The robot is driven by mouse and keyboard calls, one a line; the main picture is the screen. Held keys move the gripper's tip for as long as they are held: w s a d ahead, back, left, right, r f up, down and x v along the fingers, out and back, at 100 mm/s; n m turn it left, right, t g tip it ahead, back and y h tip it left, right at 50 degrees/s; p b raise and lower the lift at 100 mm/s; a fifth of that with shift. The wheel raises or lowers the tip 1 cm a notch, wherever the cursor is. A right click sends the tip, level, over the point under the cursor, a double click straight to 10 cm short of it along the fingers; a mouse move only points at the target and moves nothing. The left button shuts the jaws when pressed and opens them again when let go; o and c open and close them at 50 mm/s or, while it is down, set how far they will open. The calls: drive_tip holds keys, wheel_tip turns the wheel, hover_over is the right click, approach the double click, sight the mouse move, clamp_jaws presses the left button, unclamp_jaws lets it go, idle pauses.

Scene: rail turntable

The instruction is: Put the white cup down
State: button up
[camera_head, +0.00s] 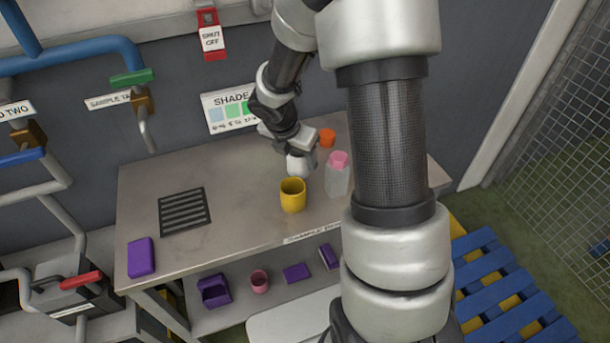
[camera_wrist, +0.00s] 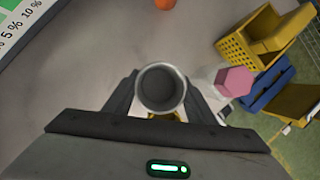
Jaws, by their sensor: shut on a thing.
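In the head view the white cup (camera_head: 300,166) shows small below my gripper (camera_head: 296,150), over the steel bench (camera_head: 240,215), behind the yellow cup (camera_head: 293,197). I cannot tell whether its base touches the bench. A sliver of yellow (camera_wrist: 165,117) shows beside the white cup in the wrist view.
A clear bottle with a pink cap (camera_head: 338,175) stands close to the right of the white cup. An orange object (camera_head: 327,137) sits farther back. A dark drain grate (camera_head: 184,210) and a purple block (camera_head: 141,257) are on the left. The bench between grate and yellow cup is clear.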

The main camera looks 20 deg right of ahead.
sight(300, 171)
drive_tip(key=shift+f+b, duration=0.7)
drive_tip(key=shift+f, duration=1.95)
drive_tip(key=shift+f, duration=0.1)
drive_tip(key=shift+f, duration=0.15)
drive_tip(key=o, duration=1)
drive_tip(key=shift+r, duration=0.2)
